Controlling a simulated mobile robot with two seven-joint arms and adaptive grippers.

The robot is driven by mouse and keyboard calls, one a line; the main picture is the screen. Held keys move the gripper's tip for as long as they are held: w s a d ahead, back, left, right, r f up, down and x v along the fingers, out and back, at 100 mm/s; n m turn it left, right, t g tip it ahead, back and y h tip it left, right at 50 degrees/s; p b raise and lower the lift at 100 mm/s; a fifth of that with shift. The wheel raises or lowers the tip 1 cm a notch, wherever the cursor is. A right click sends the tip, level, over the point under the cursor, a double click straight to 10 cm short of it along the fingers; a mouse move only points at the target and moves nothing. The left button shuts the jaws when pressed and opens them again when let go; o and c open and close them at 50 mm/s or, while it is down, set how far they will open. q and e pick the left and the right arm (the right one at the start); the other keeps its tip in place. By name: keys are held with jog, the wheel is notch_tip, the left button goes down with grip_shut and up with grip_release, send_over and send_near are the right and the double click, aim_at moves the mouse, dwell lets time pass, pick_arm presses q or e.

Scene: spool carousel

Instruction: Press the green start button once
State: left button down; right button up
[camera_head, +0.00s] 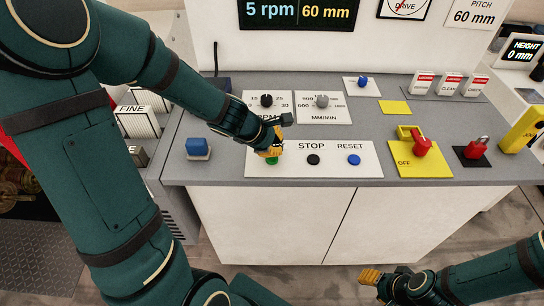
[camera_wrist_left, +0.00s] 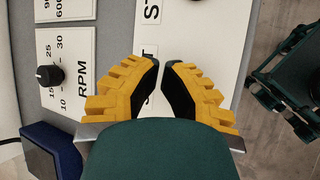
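The green start button (camera_head: 272,160) is on a white panel (camera_head: 225,168) at the left end of a row with the STOP and RESET buttons. My left gripper (camera_head: 274,151) is right over it in the head view and covers part of it. I cannot tell whether the fingers touch the button. In the left wrist view, the yellow fingers (camera_wrist_left: 160,65) lean together with almost no gap at the tips and hold nothing; the green button is hidden there. My right gripper (camera_head: 371,276) is low in front of the console, its opening unclear.
The black STOP button (camera_head: 313,160) and blue RESET button (camera_head: 354,160) are to the right. The black RPM knob (camera_head: 266,100) is behind the gripper. A blue block (camera_head: 197,146) is to the left. A yellow cover (camera_head: 406,133) and red switch (camera_head: 421,146) are further right.

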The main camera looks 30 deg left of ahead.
pick_arm(q)
jog(key=shift+r+p, duration=2.4)
jog(key=shift+r, duration=0.15)
jog(key=shift+f, duration=0.1)
